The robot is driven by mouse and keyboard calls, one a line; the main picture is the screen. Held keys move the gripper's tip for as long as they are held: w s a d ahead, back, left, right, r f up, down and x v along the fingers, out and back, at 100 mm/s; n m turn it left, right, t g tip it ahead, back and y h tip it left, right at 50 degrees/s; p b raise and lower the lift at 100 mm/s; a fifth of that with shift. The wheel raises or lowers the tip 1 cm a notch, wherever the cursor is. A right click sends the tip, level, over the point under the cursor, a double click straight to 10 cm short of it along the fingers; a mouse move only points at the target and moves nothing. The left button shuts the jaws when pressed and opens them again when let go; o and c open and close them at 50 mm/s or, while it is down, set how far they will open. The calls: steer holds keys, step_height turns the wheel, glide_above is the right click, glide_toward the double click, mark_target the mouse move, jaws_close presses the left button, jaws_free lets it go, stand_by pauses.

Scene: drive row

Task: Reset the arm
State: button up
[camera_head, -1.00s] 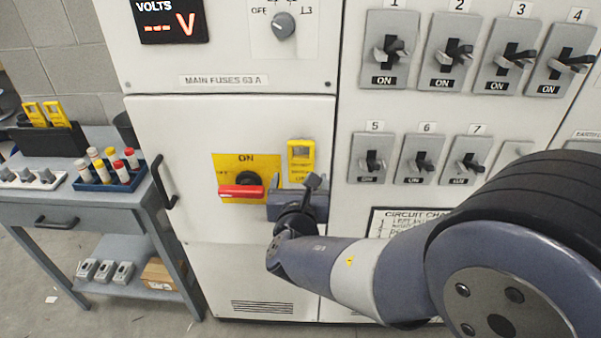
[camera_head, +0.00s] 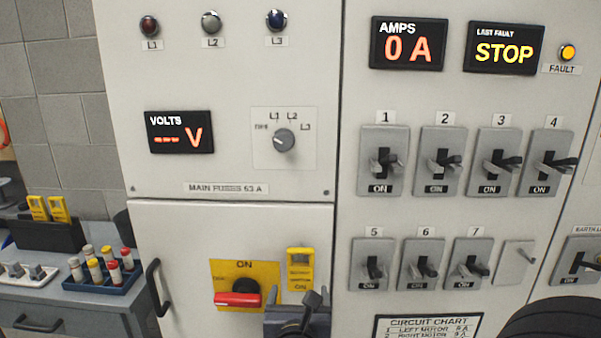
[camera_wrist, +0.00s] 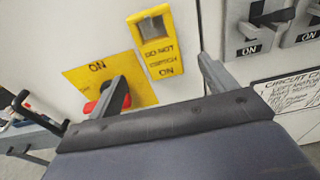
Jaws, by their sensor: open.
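My gripper (camera_head: 298,300) is at the bottom of the head view, in front of the lower cabinet door. In the wrist view my gripper (camera_wrist: 165,85) has its two fingers apart with nothing between them. Just left of it is a red rotary handle (camera_head: 237,299) on a yellow plate (camera_head: 268,272) marked ON. The handle lies level; in the wrist view it is partly hidden behind the left finger. A yellow tag (camera_head: 300,268) reading "do not switch on" hangs right of the plate, above my gripper. The rest of my arm is mostly out of frame.
Numbered breaker switches (camera_head: 383,163) fill the right panel, their visible labels reading ON. A door handle (camera_head: 157,287) juts out at the left. A grey bench (camera_head: 75,300) with a blue fuse tray (camera_head: 104,277) stands left of the cabinet. The fault lamp (camera_head: 567,53) glows orange.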

mark_target(300, 272)
steer(key=w, duration=0.5)
steer(key=w+f+p, duration=0.1)
steer(key=w, duration=0.2)
steer(key=shift+w+d, duration=0.1)
steer(key=shift+d, duration=0.1)
steer(key=shift+r+p, duration=0.2)
steer(key=shift+p, duration=0.25)
steer(key=shift+s+a+r, duration=0.1)
steer(key=shift+s, duration=0.45)
